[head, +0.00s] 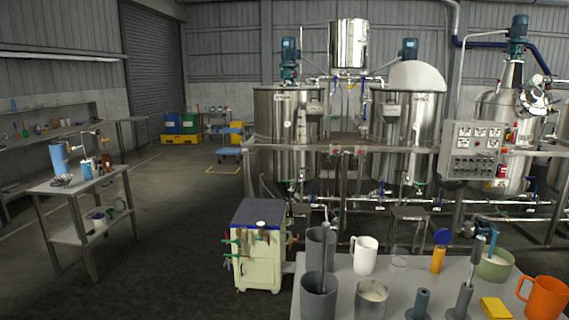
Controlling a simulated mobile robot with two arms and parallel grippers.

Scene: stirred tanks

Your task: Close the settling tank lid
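Three large steel tanks stand at the back. The middle tank (400,140) has a pale rounded lid (418,76) standing up at its top, seemingly tilted open. The left tank (285,140) has a blue motor (289,52) above it and a flat-looking top. The right tank (497,120) has a cone-shaped top with a round metal fitting (534,97) at its side. The tank labels are too small to read surely, so I cannot tell which is the settling tank. Neither of my grippers is in view.
A table (335,270) with jugs, beakers and cups stands close in front. A cream cabinet (259,255) stands left of it. Rails and pipes run before the tanks. A control panel (478,150) hangs at right. A small bench (85,185) stands left. The floor (170,230) between is clear.

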